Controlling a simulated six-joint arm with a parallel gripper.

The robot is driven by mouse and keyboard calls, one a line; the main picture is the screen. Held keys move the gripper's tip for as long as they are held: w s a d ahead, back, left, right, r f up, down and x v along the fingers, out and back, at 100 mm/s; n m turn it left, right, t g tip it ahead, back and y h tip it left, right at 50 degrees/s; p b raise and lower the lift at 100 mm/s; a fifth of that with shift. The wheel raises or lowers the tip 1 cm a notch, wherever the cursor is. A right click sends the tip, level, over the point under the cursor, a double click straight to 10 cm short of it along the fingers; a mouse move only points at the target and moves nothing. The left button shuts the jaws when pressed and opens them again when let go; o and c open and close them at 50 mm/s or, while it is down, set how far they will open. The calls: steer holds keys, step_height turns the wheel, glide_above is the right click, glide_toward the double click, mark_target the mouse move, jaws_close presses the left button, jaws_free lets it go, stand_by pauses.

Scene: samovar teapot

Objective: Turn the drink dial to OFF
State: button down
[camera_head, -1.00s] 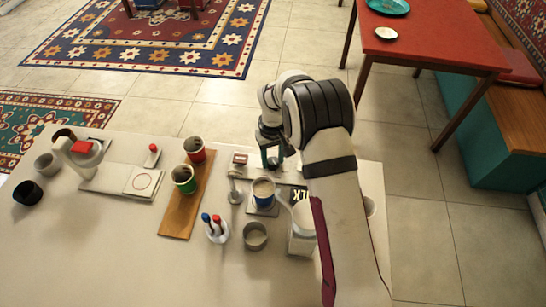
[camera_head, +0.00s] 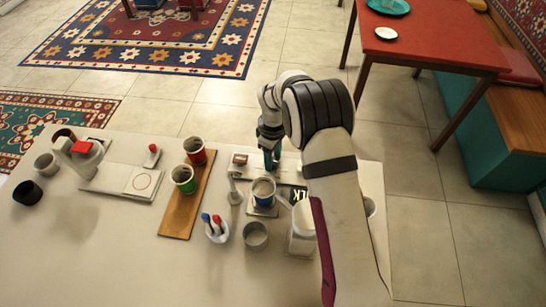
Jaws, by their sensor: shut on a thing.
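My gripper (camera_head: 271,166) points down at the light panel (camera_head: 291,167) at the back right of the counter. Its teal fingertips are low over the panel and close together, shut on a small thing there. That thing sits where the drink dial would be, but the fingers cover it, so its pointer and markings cannot be read. A small red-topped block (camera_head: 240,159) is on the panel just left of the gripper. A blue cup (camera_head: 263,190) stands in front of the gripper.
A milk carton (camera_head: 301,236) stands close to my forearm. A wooden board (camera_head: 176,222) holds a red cup (camera_head: 195,150) and a green cup (camera_head: 184,178). A white holder with pens (camera_head: 217,231) and a grey cup (camera_head: 255,236) are in front. The counter's left front is clear.

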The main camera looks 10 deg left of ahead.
stand_by(0.5)
steer(key=shift+c, duration=2)
jaws_free()
step_height(320, 180, up, 16)
steer(key=shift+f, duration=0.1)
steer(key=s+d+r+m, duration=0.6)
steer(key=s+d+r, duration=0.1)
steer(key=s+d, duration=0.15)
steer(key=s+d+f+m+y, duration=0.1)
steer(key=s+d+m, duration=0.1)
steer(key=s+m, duration=0.4)
steer(key=s+d+f+m, duration=0.1)
steer(key=s+d+m, duration=0.2)
steer(key=s, duration=1.4)
steer(key=m, duration=0.4)
steer(key=shift+s+d+f+y, duration=0.15)
steer(key=shift+f+y, duration=0.1)
steer(key=shift+y, duration=0.15)
